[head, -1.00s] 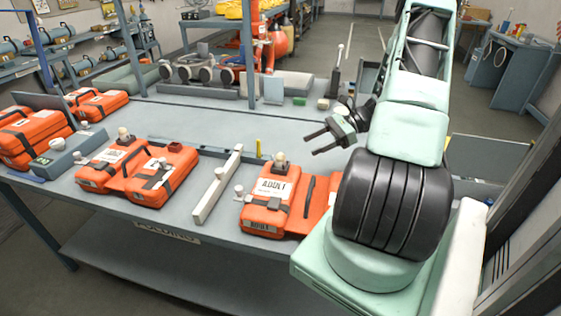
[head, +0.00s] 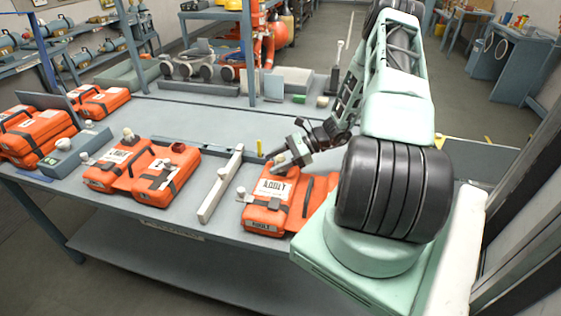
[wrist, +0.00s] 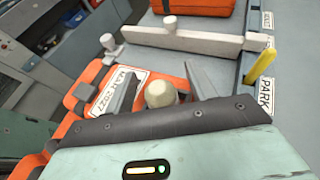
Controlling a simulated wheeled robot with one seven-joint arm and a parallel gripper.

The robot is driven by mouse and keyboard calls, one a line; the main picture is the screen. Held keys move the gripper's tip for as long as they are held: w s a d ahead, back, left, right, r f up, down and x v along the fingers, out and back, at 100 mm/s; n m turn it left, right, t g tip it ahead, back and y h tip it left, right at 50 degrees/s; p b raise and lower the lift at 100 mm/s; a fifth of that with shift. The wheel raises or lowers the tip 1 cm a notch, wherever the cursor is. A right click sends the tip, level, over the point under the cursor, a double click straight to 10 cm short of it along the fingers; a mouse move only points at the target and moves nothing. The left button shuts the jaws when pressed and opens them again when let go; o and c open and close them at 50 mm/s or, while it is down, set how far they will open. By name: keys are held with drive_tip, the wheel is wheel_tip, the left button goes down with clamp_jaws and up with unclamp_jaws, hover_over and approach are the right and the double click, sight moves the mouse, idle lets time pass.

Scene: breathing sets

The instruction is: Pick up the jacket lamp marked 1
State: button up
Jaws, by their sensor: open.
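A pale, round-topped lamp (wrist: 160,94) stands by the right-hand orange ADULT jacket (head: 262,212). In the wrist view it appears between the two open fingers of my gripper (wrist: 162,84), with no clear contact; its lower part is hidden by the gripper body. In the head view my gripper (head: 278,160) is over the back of this jacket and hides most of that lamp. Other pale lamps stand on the left jacket (head: 128,135), beside it (head: 85,159) and at the white bar (head: 222,173). I cannot read a number 1 on any lamp.
The white bar (head: 210,203) lies between the two jackets on the grey table (head: 200,119). A yellow upright piece (wrist: 260,67) stands near a PARK label. More orange packs (head: 35,135) are at the left. The table's middle is clear.

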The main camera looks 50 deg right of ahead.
drive_tip(key=c, duration=1.1)
